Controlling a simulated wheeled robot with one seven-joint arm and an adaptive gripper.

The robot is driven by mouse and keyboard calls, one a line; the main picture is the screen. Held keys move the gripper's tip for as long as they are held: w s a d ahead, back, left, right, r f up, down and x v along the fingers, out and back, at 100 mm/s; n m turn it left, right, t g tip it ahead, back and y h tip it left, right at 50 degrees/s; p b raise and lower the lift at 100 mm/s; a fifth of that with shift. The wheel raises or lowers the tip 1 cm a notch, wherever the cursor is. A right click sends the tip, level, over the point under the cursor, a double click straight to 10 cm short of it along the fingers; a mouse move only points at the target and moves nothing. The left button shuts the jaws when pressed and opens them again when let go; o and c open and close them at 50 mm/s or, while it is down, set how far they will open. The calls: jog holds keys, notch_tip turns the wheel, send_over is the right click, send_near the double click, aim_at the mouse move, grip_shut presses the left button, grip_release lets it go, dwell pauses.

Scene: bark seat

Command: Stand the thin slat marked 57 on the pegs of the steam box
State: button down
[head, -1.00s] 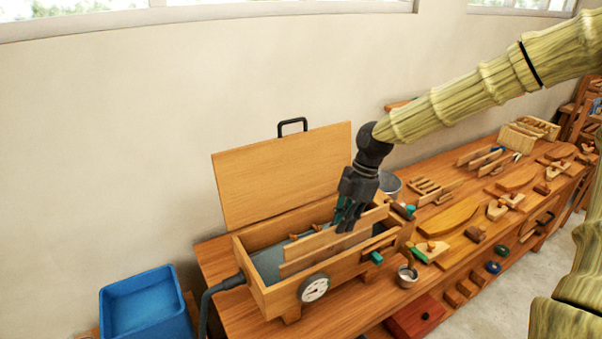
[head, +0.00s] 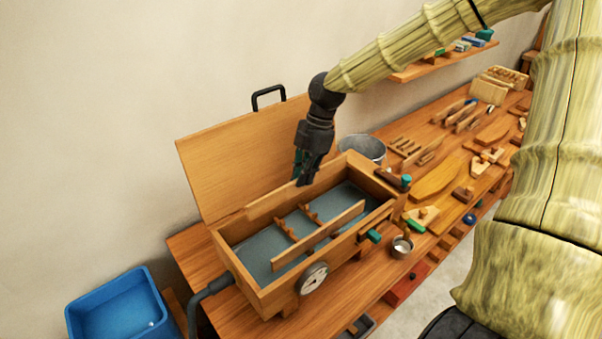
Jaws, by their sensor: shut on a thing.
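My gripper (head: 306,180) points down over the back side of the steam box (head: 245,283). It is shut on a thin wooden slat (head: 268,207), held on edge lengthwise near the box's back wall. I cannot read any number on it, nor tell whether its lower edge touches anything. A second thin slat (head: 318,238) stands on edge inside the box, toward the front. Wooden pegs on crossbars show between the two slats, at the left (head: 286,230) and further right (head: 311,214).
The box lid (head: 235,155) stands open behind. A dial gauge (head: 313,278) and green-tipped handle (head: 374,237) are on the front. A metal bucket (head: 362,148) and small cup (head: 402,246) stand nearby. A blue bin (head: 115,305) is at lower left. Tools crowd the bench to the right.

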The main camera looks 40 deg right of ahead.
jog(key=shift+f+b, duration=3.9)
jog(key=shift+f, duration=1.45)
jog(key=shift+p, duration=0.35)
jog(key=shift+f, duration=0.3)
jog(key=c, duration=1.5)
grip_release()
jog(key=shift+s+r+p, duration=0.1)
jog(key=shift+r+p, duration=4.6)
jog(key=shift+r, duration=0.85)
